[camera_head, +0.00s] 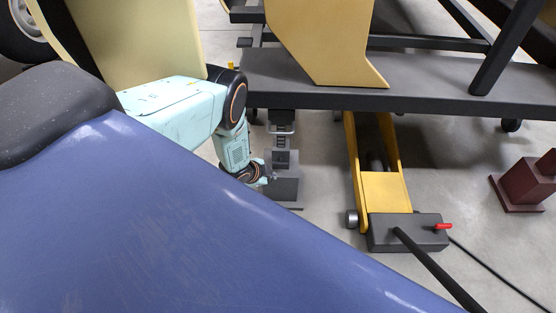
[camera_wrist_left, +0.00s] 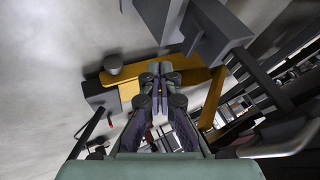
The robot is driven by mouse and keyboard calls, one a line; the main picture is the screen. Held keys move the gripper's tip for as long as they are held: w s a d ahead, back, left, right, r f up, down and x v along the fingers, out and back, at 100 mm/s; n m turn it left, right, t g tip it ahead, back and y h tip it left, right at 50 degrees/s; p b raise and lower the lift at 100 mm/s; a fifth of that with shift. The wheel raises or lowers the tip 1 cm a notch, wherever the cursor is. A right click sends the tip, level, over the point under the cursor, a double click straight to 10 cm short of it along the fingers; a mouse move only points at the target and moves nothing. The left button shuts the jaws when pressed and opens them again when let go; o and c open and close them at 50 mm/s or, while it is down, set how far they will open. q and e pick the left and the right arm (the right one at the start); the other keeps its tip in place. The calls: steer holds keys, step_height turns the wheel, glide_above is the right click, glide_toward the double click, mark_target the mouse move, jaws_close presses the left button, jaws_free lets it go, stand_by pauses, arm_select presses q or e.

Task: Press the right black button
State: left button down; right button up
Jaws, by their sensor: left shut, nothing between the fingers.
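I cannot pick out a black button in either view. My left gripper (camera_head: 262,180) is at the end of the pale teal arm that comes in from the left. It is beside a dark grey stand (camera_head: 284,188) below the frame's edge; whether it touches is hard to tell. In the left wrist view my gripper (camera_wrist_left: 161,72) has its fingers together, with nothing seen between them. My right gripper is in neither view.
A large blue panel (camera_head: 180,230) fills the front. A dark grey frame (camera_head: 400,85) carrying tan panels spans the back. A yellow floor jack (camera_head: 384,188) with a black handle and dark red block (camera_head: 524,185) stand right. Grey floor between is bare.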

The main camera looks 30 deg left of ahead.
mark_target(281, 162)
arm_select(q)
steer(key=shift+w+a+f+b, duration=0.25)
steer(key=shift+w+f+b, duration=0.65)
steer(key=shift+w+b, duration=0.35)
steer(key=shift+w+a+f+b, duration=0.3)
steer(key=shift+w+f+b, duration=0.55)
steer(key=shift+w+b, duration=0.4)
steer(key=shift+w+a+f+b, duration=0.25)
steer(key=shift+w+f+b, duration=0.65)
steer(key=shift+w+b, duration=0.3)
steer(key=shift+s, duration=0.1)
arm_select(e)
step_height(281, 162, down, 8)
arm_select(q)
steer(key=shift+r, duration=0.15)
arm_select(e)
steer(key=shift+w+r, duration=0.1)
